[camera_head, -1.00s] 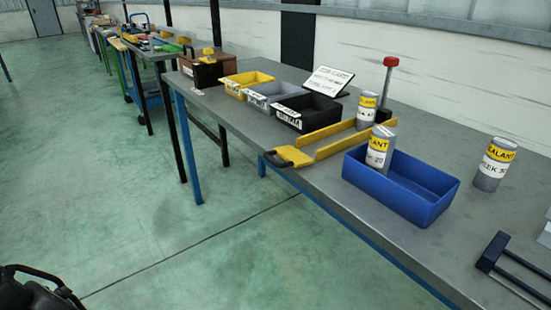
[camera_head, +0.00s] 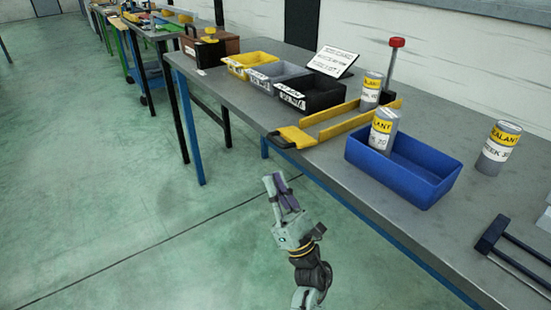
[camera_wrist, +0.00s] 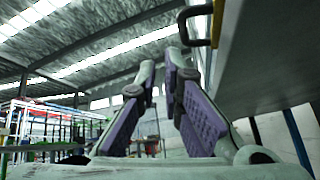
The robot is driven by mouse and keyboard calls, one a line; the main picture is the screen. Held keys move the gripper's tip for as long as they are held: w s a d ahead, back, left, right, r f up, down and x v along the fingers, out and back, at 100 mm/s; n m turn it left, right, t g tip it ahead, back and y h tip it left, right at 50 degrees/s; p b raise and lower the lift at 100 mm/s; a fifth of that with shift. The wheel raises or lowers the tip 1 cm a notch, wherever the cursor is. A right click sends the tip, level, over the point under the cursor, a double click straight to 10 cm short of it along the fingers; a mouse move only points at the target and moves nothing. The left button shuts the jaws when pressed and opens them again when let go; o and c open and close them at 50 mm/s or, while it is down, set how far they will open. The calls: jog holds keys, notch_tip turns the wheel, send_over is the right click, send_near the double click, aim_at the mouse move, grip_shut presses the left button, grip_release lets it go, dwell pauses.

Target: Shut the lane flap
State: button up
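The lane flap (camera_head: 296,136) is a yellow plate at the front end of a lane between two yellow rails (camera_head: 340,127). It looks to lie flat near the bench edge. Its black handle (camera_head: 279,141) sticks out past the edge and also shows at the top of the wrist view (camera_wrist: 193,22). My gripper (camera_head: 278,181) is in front of the bench, below and apart from the handle. Its purple-padded fingers (camera_wrist: 160,62) have a gap between them and hold nothing. A sealant can (camera_head: 370,92) stands near the lane's far end.
A blue bin (camera_head: 400,183) with a sealant can (camera_head: 383,130) stands right of the lane. Another can (camera_head: 498,148) and a dark-handled frame (camera_head: 492,235) are farther right. Small bins (camera_head: 310,98), a sign (camera_head: 333,61) and a red-topped post (camera_head: 393,65) stand behind. The bench edge (camera_head: 345,190) overhangs open floor.

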aim_at(289, 138)
jog(key=d+f, duration=0.1)
jog(key=f, duration=0.1)
jog(key=d+f+n+h, duration=0.1)
jog(key=d+f, duration=0.1)
jog(key=s+d+f+n+h, duration=0.1)
jog(key=f, duration=0.2)
jog(key=shift+d, duration=0.2)
grip_shut()
jog(key=s+d+r+p+x, duration=0.1)
jog(key=p+x, duration=0.5)
jog(key=x, duration=0.6)
jog(key=shift+r+p, duration=0.35)
jog(key=shift+r, duration=0.15)
jog(key=shift+s+a+h, duration=0.1)
jog(key=shift+a+h, duration=0.05)
jog(key=shift+h, duration=0.15)
jog(key=shift+r+m+t+h, duration=0.3)
jog(key=shift+m+t+h, duration=0.1)
jog(key=shift+m+h, duration=0.25)
